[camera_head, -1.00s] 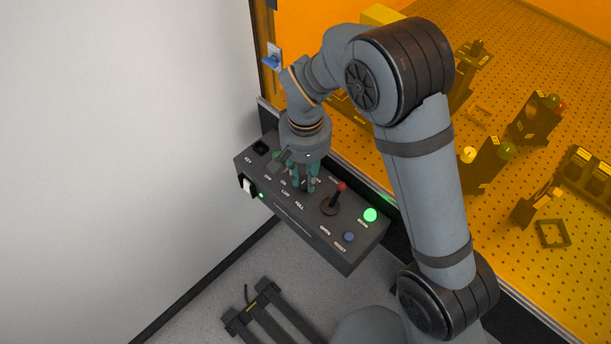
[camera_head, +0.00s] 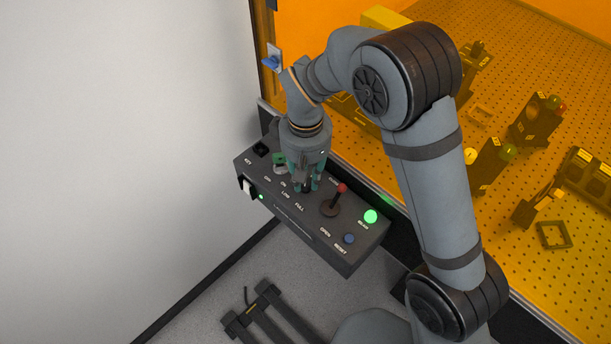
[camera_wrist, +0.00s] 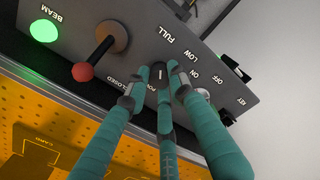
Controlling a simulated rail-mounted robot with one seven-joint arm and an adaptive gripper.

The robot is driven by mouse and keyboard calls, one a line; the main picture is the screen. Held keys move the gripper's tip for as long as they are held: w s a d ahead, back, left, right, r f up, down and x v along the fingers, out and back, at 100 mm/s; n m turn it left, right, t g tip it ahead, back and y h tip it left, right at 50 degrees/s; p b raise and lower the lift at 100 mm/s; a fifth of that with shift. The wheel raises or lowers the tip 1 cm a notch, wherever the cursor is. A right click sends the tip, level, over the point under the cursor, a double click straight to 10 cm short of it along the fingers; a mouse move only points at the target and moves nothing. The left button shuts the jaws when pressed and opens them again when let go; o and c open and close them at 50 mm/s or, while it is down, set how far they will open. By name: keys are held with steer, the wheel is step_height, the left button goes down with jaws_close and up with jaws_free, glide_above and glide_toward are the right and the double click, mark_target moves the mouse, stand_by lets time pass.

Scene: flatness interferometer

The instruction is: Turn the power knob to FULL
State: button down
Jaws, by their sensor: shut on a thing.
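The control box (camera_head: 340,262) has a dark power knob (camera_wrist: 159,72) in the middle of its top face. A short white line shows on the knob in the wrist view. The printed LOW and FULL labels lie beside it. My gripper (camera_head: 306,189) points down with its teal fingers shut around the knob, and it shows in the wrist view too (camera_wrist: 160,79). The fingers hide most of the knob in the head view. I cannot tell exactly which label the white line points to.
A red-tipped lever (camera_head: 341,190) stands close to the right of my gripper. A lit green BEAM light (camera_head: 370,216) and a blue RESET button (camera_head: 348,238) are farther right. A key switch (camera_head: 280,168) is on the left. An orange-screened optical table (camera_head: 500,240) lies behind.

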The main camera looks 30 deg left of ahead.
stand_by(0.3)
steer(key=c, duration=1.5)
jaws_free()
steer(key=shift+c, duration=0.2)
steer(key=shift+o, duration=0.3)
steer(key=shift+r, duration=0.15)
step_height(320, 180, up, 12)
steer(key=shift+f, duration=0.25)
step_height(320, 180, down, 12)
steer(key=shift+r, duration=0.1)
